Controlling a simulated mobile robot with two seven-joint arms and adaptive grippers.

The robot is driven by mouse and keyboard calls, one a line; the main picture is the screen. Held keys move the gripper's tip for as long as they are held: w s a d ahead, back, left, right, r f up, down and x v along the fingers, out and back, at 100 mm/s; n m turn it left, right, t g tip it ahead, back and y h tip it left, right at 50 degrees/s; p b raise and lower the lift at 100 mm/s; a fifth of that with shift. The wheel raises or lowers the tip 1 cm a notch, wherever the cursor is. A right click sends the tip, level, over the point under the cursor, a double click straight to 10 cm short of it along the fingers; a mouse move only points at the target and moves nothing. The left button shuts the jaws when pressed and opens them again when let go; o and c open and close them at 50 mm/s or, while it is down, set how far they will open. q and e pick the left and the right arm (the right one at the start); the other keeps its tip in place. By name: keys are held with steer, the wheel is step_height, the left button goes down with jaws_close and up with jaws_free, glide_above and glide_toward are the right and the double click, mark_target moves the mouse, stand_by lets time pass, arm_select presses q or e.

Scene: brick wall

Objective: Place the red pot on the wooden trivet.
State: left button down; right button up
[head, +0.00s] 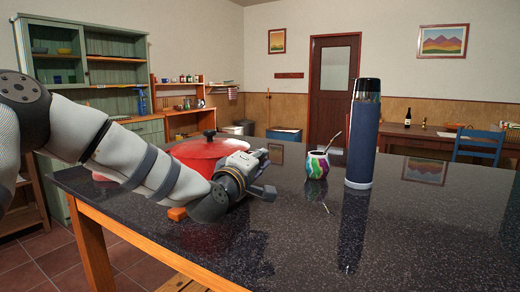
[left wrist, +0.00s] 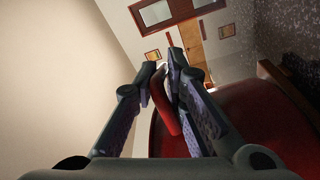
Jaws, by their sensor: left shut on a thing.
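The red pot (head: 208,150) with its lid and dark knob is at the left part of the dark table in the head view, partly hidden by my left arm. Its red body fills the right of the left wrist view (left wrist: 270,120). My left gripper (head: 264,172) is at the pot's near right side. In the left wrist view, its fingers (left wrist: 160,75) are shut on the pot's red handle (left wrist: 163,105). An orange-brown wooden piece (head: 177,214), probably the trivet, shows below my arm, mostly hidden. I cannot tell whether the pot touches it.
A striped mate cup (head: 317,164) with a metal straw and a tall blue bottle (head: 362,140) stand right of the gripper on the dark table (head: 410,235). The table's front and right are clear. A green shelf unit (head: 60,60) and a second table (head: 420,133) stand behind.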

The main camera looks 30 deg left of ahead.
mark_target(212, 170)
arm_select(q)
steer(key=c, duration=1.6)
jaws_free()
steer(key=shift+s, duration=0.1)
steer(key=s+p, duration=0.1)
steer(key=s, duration=1.1)
steer(key=shift+d+f+p, duration=0.3)
steer(key=shift+d+p, duration=0.1)
arm_select(e)
steer(key=shift+w+r+t, duration=0.5)
steer(key=shift+w+r, duration=0.65)
steer(key=shift+r, duration=0.05)
